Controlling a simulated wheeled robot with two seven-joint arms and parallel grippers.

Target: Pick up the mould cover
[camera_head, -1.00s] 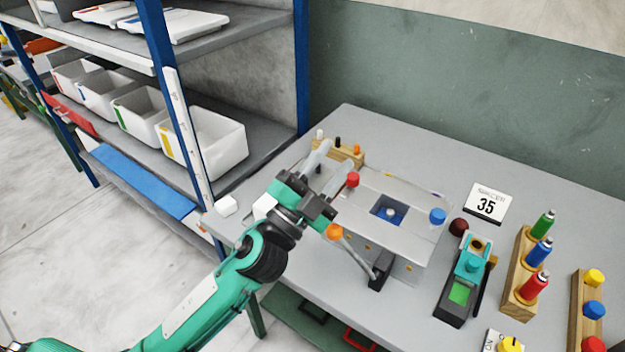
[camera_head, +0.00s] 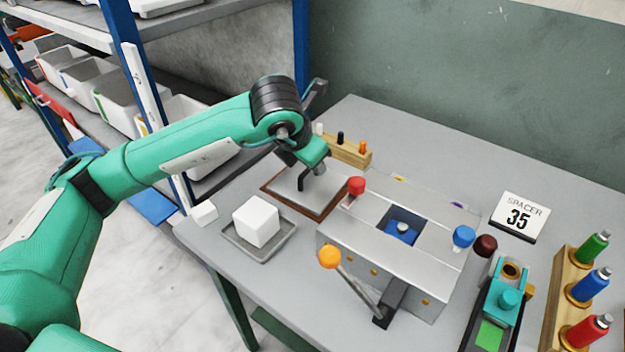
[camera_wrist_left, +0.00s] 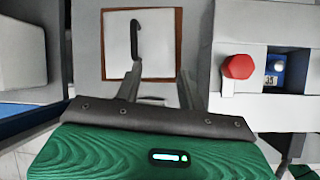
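The mould cover seems to be the pale flat plate (camera_head: 286,184) with a dark hooked handle (camera_head: 301,184), lying on a brown-edged base at the back left of the table. In the left wrist view the plate (camera_wrist_left: 117,45) lies ahead, its dark handle (camera_wrist_left: 135,38) standing left of centre. My left gripper (camera_wrist_left: 160,78) is open, its two fingers apart with nothing held between them. It is above the near edge of the plate, the left finger close to the handle in the picture; contact cannot be told. My right gripper is not in view.
A grey press (camera_head: 380,240) with a red knob (camera_head: 356,186) and orange-tipped lever (camera_head: 330,256) stands right of the plate. A white foam block (camera_head: 256,220) sits on a grey tray (camera_head: 262,250) in front. A wooden peg block (camera_head: 347,150) stands behind. Shelving is at left.

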